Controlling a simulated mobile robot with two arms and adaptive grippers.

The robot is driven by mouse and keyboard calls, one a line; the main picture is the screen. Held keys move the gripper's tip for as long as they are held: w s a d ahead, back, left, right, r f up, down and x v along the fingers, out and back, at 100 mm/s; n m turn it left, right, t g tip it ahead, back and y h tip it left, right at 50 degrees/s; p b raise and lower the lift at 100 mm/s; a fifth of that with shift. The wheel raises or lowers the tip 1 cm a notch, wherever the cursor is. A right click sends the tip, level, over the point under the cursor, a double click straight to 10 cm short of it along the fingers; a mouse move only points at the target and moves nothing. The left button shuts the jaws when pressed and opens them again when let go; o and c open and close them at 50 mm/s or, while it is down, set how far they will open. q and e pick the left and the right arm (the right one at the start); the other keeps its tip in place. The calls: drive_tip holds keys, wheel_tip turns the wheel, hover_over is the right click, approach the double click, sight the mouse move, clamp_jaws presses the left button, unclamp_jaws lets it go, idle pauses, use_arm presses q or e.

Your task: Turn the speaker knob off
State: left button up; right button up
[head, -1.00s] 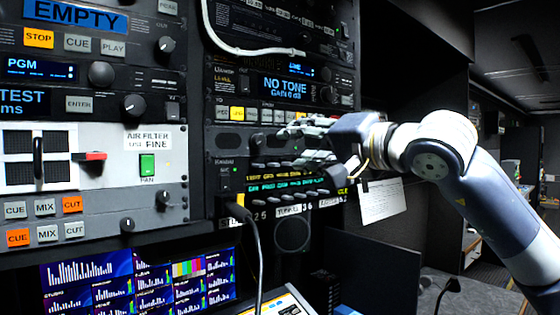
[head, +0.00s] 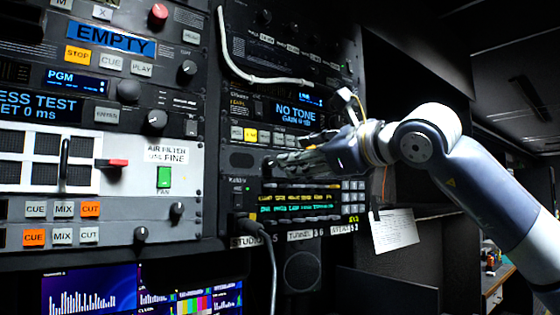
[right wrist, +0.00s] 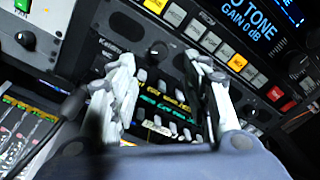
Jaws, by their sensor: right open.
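The rack row with an oval speaker grille (head: 243,160) is below the yellow-lit button row in the head view. A small dark round knob (right wrist: 159,51) shows between my right fingertips in the right wrist view; it looks like the speaker knob, but no label for it is readable. My right gripper (head: 281,163) reaches in from the right, close to the panel just right of the grille. In the right wrist view its fingers (right wrist: 160,62) are apart, one on each side of the knob. Contact cannot be told. My left gripper is out of view.
Below the fingers is a unit with yellow and green text (head: 298,202) and a keypad. A white cable (head: 262,78) loops above. A paper sheet (head: 394,232) hangs at the right.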

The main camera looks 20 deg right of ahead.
sight(273, 161)
drive_tip(key=p+x, duration=0.3)
drive_tip(key=x, duration=0.4)
drive_tip(key=shift+w+a+r, duration=0.1)
drive_tip(key=shift+w+a, duration=0.1)
drive_tip(key=shift+w, duration=0.1)
drive_tip(key=shift+w+a+p, duration=0.1)
drive_tip(key=shift+w+p, duration=0.2)
drive_tip(key=shift+w, duration=0.25)
clamp_jaws()
